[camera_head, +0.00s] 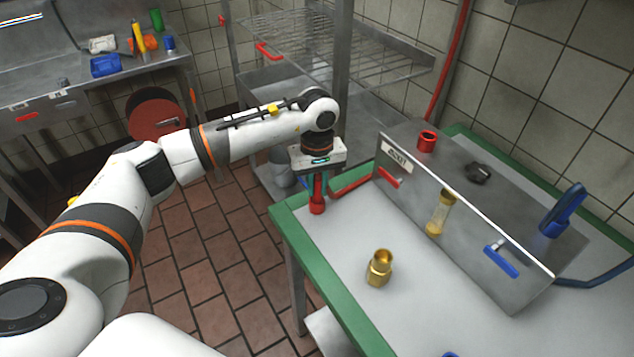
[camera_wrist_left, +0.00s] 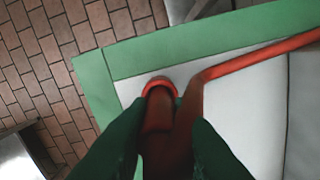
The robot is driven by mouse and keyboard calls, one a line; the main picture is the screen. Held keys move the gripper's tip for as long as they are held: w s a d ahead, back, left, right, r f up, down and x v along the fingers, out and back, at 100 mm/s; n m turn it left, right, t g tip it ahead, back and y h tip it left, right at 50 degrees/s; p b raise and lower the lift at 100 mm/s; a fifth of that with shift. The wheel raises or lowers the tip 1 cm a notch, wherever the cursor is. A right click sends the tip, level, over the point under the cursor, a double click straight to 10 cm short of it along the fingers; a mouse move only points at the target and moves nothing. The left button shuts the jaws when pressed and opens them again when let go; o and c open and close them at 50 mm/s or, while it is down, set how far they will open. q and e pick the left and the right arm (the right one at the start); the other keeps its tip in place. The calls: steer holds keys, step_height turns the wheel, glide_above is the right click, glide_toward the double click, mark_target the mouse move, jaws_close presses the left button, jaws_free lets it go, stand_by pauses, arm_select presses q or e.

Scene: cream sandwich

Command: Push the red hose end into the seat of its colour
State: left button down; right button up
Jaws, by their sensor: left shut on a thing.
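The red hose end (camera_head: 317,207) is at the near-left corner of the green-edged table, pointing down, its red hose (camera_head: 352,186) running right to the metal box. My left gripper (camera_head: 317,186) is above that corner, pointing down and shut on the red hose end. In the left wrist view the hose end (camera_wrist_left: 158,88) shows between my green fingers (camera_wrist_left: 165,140), with its rim past the fingertips. Whether it touches the table is unclear. A red ring-shaped seat (camera_head: 427,140) stands on top of the metal box, apart from the gripper. My right gripper is not in view.
The metal box (camera_head: 460,215) carries a red handle (camera_head: 389,177), a blue handle (camera_head: 501,260), a sight glass (camera_head: 439,213), a black knob (camera_head: 478,173) and a tall blue part (camera_head: 562,210). A brass fitting (camera_head: 379,268) stands in front.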

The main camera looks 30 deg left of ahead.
arm_select(q)
steer(key=shift+f, duration=0.15)
steer(key=c, duration=1.2)
jaws_free()
steer(key=shift+c, duration=0.2)
step_height(320, 180, up, 12)
steer(key=b, duration=0.2)
